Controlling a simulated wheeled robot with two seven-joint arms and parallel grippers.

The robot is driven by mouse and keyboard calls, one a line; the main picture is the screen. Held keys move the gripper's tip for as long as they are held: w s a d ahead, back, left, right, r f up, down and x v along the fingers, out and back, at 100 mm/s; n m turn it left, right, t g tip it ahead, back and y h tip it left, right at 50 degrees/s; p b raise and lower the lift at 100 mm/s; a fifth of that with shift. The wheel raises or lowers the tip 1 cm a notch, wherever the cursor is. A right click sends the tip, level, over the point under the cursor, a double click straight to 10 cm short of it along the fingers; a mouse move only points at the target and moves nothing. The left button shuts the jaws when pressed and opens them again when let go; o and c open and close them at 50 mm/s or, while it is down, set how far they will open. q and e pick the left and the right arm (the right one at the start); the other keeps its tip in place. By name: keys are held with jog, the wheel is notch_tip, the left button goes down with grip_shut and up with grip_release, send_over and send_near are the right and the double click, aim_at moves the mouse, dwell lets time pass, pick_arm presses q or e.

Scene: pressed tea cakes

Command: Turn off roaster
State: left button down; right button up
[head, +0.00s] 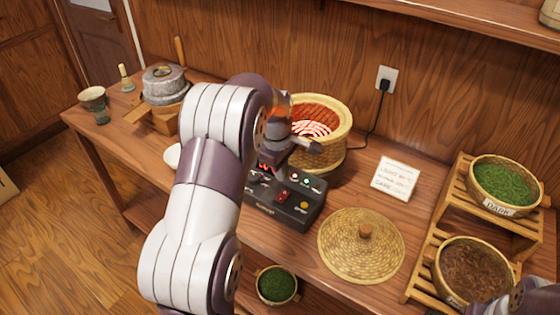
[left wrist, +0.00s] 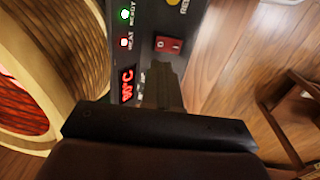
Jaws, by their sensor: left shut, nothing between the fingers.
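The roaster is a woven round basket (head: 335,118) with a glowing red coil inside, beside a black control box (head: 300,212). The box has a red rocker switch (head: 283,195), a yellow button (head: 304,205) and lit lamps. In the left wrist view the red switch (left wrist: 168,44) lies just beyond the fingertips of my left gripper (left wrist: 165,68). The gripper is shut and empty; contact with the switch cannot be told. A green READY lamp (left wrist: 126,13), a HEAT lamp (left wrist: 124,42) and a red display (left wrist: 127,85) show lit.
A woven lid (head: 361,247) lies right of the box, with a written card (head: 396,179) behind it. A wooden rack (head: 437,225) with tea baskets stands at the right. A stone mill (head: 163,84) stands at the left. A cord runs to the wall outlet (head: 386,78).

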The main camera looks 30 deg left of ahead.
aim_at(282, 195)
pick_arm(q)
jog(key=f, duration=0.5)
jog(key=shift+w+d+f, duration=0.1)
jog(key=shift+w+d, duration=0.1)
jog(key=shift+w, duration=0.05)
jog(key=shift+w+f+p, duration=0.1)
jog(key=shift+f+p, duration=0.2)
jog(key=shift+f, duration=0.1)
jog(key=shift+f, duration=0.15)
jog(key=shift+s+p, duration=0.3)
jog(key=shift+s, duration=0.55)
jog(key=shift+a, duration=0.1)
